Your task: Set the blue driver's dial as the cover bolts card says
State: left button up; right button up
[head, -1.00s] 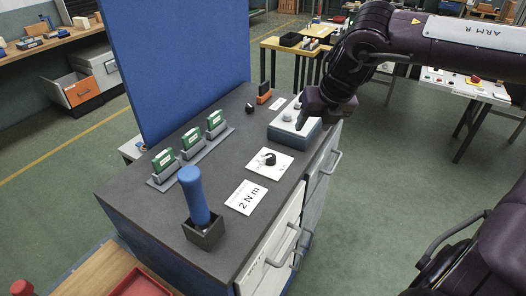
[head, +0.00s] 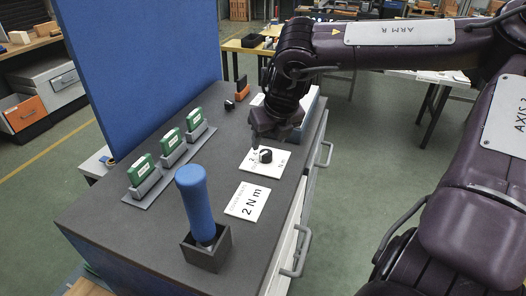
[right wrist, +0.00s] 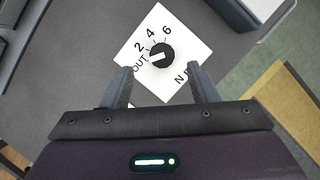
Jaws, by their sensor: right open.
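The dial is a black knob (head: 265,155) on a white plate (head: 250,165) on the grey bench top. In the right wrist view the knob (right wrist: 162,55) is ringed by OUT, 2, 4 and 6, with N m below; its white mark points towards OUT. The card (head: 247,202) in front of the plate reads 2 N m; its smaller line is too small to read. The blue driver (head: 195,203) stands upright in a dark square holder (head: 207,254). My right gripper (right wrist: 160,71) is open, its fingers either side of the knob's near side, apparently above it. My left gripper is out of view.
Several green-topped blocks (head: 171,142) stand in a grey rack (head: 150,192) at the left of the bench. A blue panel (head: 145,65) rises behind them. A small black knob (head: 229,104) and an orange block (head: 242,88) sit at the back. Drawer handles (head: 296,250) stick out at the right.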

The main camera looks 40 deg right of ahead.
aim_at(266, 152)
jog(key=x, duration=0.4)
jog(key=shift+d+f+p, duration=0.15)
jog(key=shift+f+p, duration=0.15)
jog(key=shift+f, duration=0.05)
jog(key=shift+w+f, duration=0.15)
jog(key=shift+f, duration=0.25)
jog(key=c, duration=1)
jog(key=shift+o, duration=0.2)
